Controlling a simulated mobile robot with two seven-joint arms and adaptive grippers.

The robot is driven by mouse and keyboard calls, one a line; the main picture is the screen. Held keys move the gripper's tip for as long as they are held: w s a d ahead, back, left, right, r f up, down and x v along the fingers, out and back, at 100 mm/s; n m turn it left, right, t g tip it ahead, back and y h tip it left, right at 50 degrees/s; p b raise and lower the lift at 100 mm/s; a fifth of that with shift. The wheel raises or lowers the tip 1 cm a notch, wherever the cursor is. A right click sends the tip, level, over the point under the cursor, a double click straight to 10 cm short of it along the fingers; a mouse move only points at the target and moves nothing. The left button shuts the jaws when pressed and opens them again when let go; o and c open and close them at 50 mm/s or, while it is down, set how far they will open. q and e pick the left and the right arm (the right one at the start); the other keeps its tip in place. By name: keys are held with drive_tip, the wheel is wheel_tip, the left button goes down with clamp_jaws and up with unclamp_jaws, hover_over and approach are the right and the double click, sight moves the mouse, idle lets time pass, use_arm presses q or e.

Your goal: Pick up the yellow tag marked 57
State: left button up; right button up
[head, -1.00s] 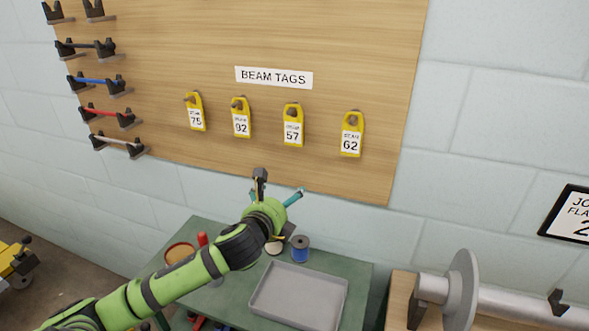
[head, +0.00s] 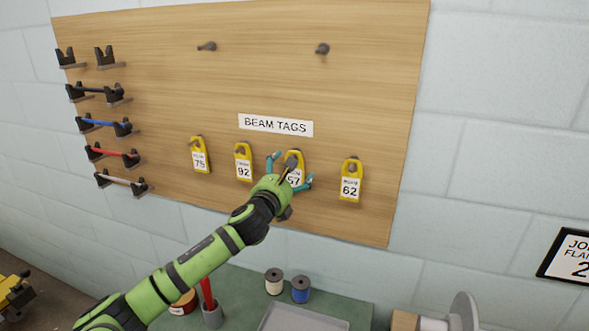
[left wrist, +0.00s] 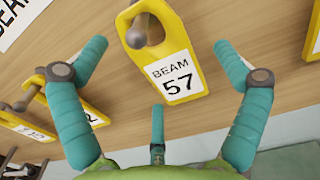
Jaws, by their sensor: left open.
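The yellow tag marked 57 (head: 296,168) hangs on a peg on the wooden board, partly hidden behind my left gripper in the head view. In the left wrist view the tag (left wrist: 165,58) faces me with "BEAM 57" readable and its hole over the peg. My left gripper (head: 291,171) is open in front of the tag. In the left wrist view its teal fingers (left wrist: 157,75) are spread, one to each side of the tag's lower part, with nothing between them held. My right gripper is not in view.
Yellow tags 75 (head: 201,156), 92 (head: 243,162) and 62 (head: 350,181) hang beside it on the board (head: 200,95). A BEAM TAGS sign (head: 276,125) is above. Below are a green table (head: 235,284), spools (head: 300,289) and a grey tray (head: 303,321).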

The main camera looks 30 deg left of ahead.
use_arm(q)
drive_tip(key=shift+w, duration=0.1)
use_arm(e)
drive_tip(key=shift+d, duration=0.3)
use_arm(q)
drive_tip(key=c, duration=1)
drive_tip(key=shift+c, duration=0.2)
